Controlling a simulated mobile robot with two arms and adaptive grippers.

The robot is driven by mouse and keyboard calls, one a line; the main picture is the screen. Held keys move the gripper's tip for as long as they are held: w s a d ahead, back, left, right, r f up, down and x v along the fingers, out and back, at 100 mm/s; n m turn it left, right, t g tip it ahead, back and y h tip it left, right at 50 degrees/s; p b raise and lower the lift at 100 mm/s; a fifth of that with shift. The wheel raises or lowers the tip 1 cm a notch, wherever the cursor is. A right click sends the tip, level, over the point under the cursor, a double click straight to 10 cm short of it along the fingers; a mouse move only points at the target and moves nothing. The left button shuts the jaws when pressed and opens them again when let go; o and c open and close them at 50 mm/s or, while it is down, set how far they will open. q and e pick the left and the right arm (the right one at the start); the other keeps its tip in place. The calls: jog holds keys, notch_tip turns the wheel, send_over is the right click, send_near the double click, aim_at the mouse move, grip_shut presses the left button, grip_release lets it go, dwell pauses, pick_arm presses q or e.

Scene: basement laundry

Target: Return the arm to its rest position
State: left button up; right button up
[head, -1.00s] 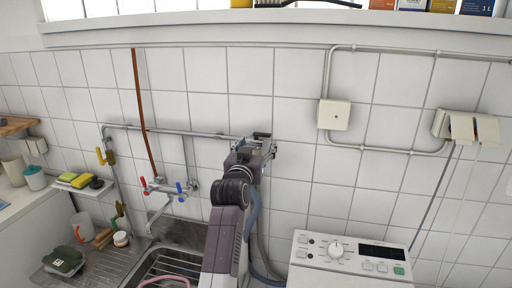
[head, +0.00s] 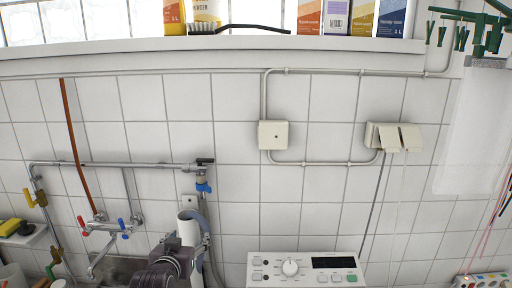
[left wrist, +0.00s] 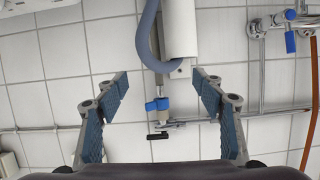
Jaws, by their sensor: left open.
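Beyond the fingers are a white cylinder with a grey hose (left wrist: 148,35) and a blue-handled valve (left wrist: 157,105). I cannot tell how near the fingers are to them. My right gripper is not in view.
A washing machine panel (head: 305,270) stands at the lower right. Taps (head: 105,226) and a sink are at the lower left. A shelf (head: 220,43) above holds boxes and a black-handled brush (head: 238,28). A green clip hanger (head: 478,28) hangs at the upper right.

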pick_arm(q)
jog(key=s+f+m+g, duration=0.1)
jog(key=s+f+g, duration=0.2)
jog(key=s+f, duration=0.65)
jog(key=s+f+g, duration=0.3)
jog(key=s+f, duration=0.3)
jog(key=s, duration=0.6)
jog(key=s+f+g, duration=0.2)
jog(key=s+f, duration=0.1)
jog(key=s, duration=0.8)
jog(key=s+f+g, duration=0.2)
jog(key=s+g, duration=0.1)
jog(key=s, duration=0.7)
notch_tip(320, 180, down, 28)
jog(key=s+m+g+b, duration=0.1)
jog(key=s+b, duration=0.1)
jog(key=b, duration=0.1)
jog(key=s+a+f+g+b, duration=0.1)
jog(key=s+a+f+b, duration=0.1)
jog(key=s+f, duration=1.5)
notch_tip(320, 180, down, 2)
jog(key=shift+s+a, duration=0.15)
